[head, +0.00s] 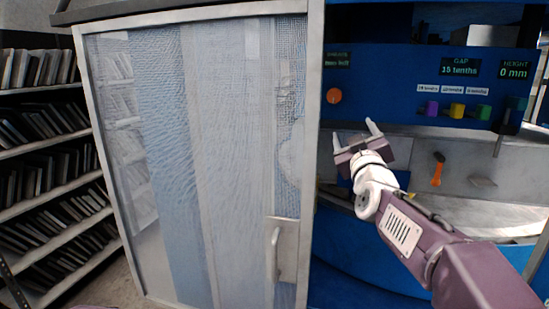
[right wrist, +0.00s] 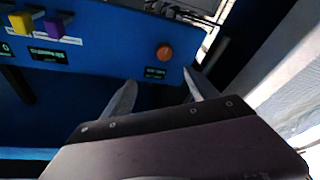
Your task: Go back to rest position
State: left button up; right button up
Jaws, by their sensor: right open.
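My right gripper (head: 355,135) is raised in front of the blue machine panel (head: 395,80), with its two pale fingers spread and nothing between them. In the right wrist view the same gripper (right wrist: 158,95) has its fingers apart, pointing toward the panel, below and on both sides of a round orange button (right wrist: 164,53). In the head view the orange button (head: 334,96) is just above and left of the fingertips. I cannot tell whether a finger touches the panel. My left gripper is not in view.
A closed glass-fronted door (head: 215,160) with a metal handle (head: 276,250) stands left of my right arm. Shelves (head: 45,150) of dark plates are at far left. Purple, yellow and green buttons (head: 457,110) sit on the panel. An orange-handled tool (head: 438,168) is on the grey surface.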

notch_tip(320, 180, down, 10)
jog(key=w+g, duration=0.2)
jog(key=g, duration=0.1)
jog(key=s+a+f+g+y, duration=0.1)
jog(key=s+f+g, duration=0.4)
jog(key=f, duration=0.8)
jog(key=s+a+f+g+y, duration=0.1)
jog(key=s+f+g, duration=0.35)
jog(key=f, duration=0.75)
jog(key=s+f+m+g, duration=0.2)
jog(key=s+f, duration=0.5)
jog(key=s, duration=0.4)
jog(key=s+f+m+g, duration=0.3)
jog(key=s+f+g, duration=0.2)
jog(key=s, duration=0.7)
notch_tip(320, 180, down, 2)
jog(key=shift+d+f, duration=0.1)
jog(key=shift+d, duration=0.05)
